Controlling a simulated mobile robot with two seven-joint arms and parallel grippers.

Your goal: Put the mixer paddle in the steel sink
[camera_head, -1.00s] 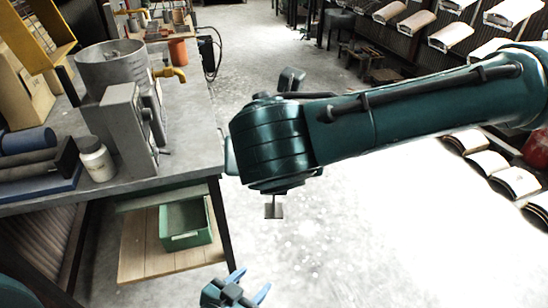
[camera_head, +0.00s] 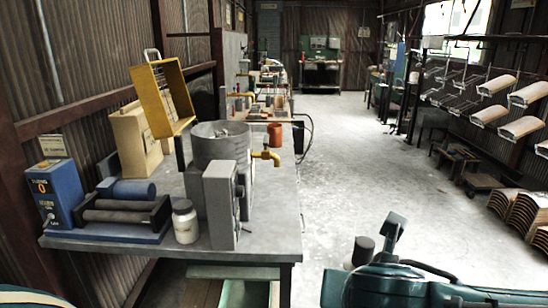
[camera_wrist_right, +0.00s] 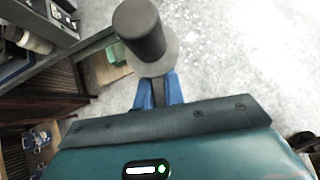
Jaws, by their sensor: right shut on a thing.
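In the wrist view my right gripper (camera_wrist_right: 158,92) has its blue fingers shut on a dark cylinder with a grey flange, which I take for the mixer paddle (camera_wrist_right: 139,30). The only sink-like thing is a round grey metal tub (camera_head: 221,143) with a yellow tap, on the bench to the left. A grey box hides part of its front. The paddle is apart from it. A small blue shape at the wrist view's left may be my left gripper (camera_wrist_right: 40,137); its jaws are unclear.
The grey bench (camera_head: 268,215) also holds a grey box (camera_head: 221,207), a white jar (camera_head: 185,222), dark rollers (camera_head: 120,210), a blue box (camera_head: 55,195) and a tilted yellow tray (camera_head: 163,95). A green bin (camera_head: 243,293) is below.

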